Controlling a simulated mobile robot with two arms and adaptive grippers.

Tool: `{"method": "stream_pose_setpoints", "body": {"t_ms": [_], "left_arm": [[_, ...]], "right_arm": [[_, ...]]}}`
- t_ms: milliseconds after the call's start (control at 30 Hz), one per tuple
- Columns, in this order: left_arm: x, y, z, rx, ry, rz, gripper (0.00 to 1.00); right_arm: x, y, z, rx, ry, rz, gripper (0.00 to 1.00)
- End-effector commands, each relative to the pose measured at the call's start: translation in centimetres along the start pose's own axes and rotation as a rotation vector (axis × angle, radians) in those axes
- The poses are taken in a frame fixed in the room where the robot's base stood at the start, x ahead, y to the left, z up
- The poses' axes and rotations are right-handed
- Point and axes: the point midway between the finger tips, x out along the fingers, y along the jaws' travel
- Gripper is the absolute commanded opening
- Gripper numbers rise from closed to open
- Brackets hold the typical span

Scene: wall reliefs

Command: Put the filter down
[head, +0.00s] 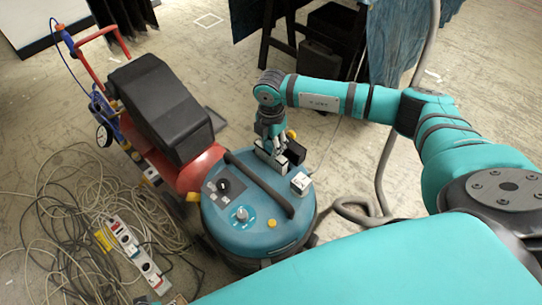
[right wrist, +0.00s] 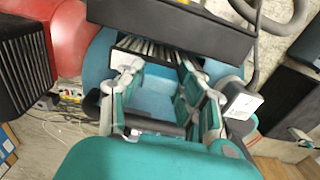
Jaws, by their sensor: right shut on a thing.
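The filter (right wrist: 170,24) is a black-framed panel with pale pleats along its lower edge in the right wrist view. In the head view, its dark part (head: 296,151) shows beside the fingers. My right gripper (head: 274,150) is shut on it; the gripper's two fingers (right wrist: 157,68) meet the filter's pleated side in the wrist view. The filter is over the top rear of a round teal vacuum machine (head: 220,220). I cannot tell whether it touches the machine's lid. My left gripper is not in view.
A red machine with a black box-shaped top (head: 160,105) stands at left. Tangled cables (head: 60,220) and a power strip (head: 135,252) lie on the floor. A grey hose (head: 385,165) runs right of the machine. A dark stand (head: 325,45) is behind; floor between is clear.

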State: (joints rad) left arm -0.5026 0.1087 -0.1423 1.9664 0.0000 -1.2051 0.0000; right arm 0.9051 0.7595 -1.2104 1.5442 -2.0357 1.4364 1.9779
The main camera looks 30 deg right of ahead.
Motion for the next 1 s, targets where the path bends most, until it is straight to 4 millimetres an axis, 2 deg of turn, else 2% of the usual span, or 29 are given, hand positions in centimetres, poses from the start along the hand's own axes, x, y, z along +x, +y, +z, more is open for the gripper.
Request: {"method": "stream_pose_setpoints", "body": {"t_ms": [400, 867, 900, 1000], "left_arm": [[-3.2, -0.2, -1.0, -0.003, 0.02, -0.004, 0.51], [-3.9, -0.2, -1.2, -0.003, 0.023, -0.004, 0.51], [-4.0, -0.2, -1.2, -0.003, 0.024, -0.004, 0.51], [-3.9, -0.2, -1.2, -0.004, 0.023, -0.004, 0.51]], "right_arm": [[4.8, 0.0, 0.0, 0.0, 0.0, -0.001, 0.0], [5.2, 0.0, 0.0, -0.001, 0.0, 0.0, 0.0], [5.2, 0.0, 0.0, -0.001, 0.0, 0.0, 0.39], [5.2, 0.0, 0.0, -0.001, 0.0, 0.0, 0.52]]}}
